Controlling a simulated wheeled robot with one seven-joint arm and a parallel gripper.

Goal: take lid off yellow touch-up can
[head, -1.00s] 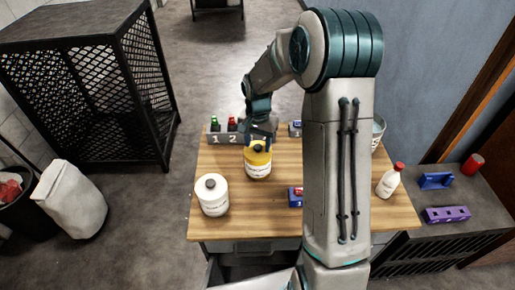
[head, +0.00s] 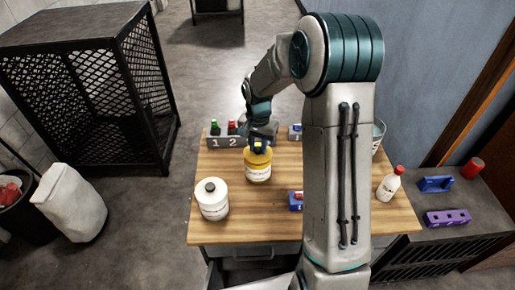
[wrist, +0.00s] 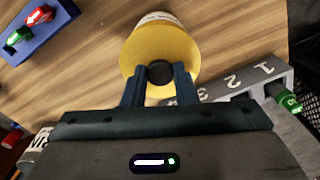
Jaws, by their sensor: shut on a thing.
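The yellow touch-up can (head: 258,169) stands upright on the wooden table, with a white label on its side. In the wrist view the can (wrist: 183,54) shows its yellow top with a round black lid (wrist: 160,73) in the middle. My gripper (head: 259,147) is over the can from above. In the wrist view my gripper (wrist: 160,82) has its two blue fingers on either side of the black lid, shut on it. The lid appears to sit on the can still; any gap under it is hidden.
A white can (head: 211,199) with a dark lid stands front left of the yellow can. A grey numbered rack (head: 227,140) with green and red items is behind. A white bottle (head: 389,184) with a red cap stands right. My arm hides the table's middle right.

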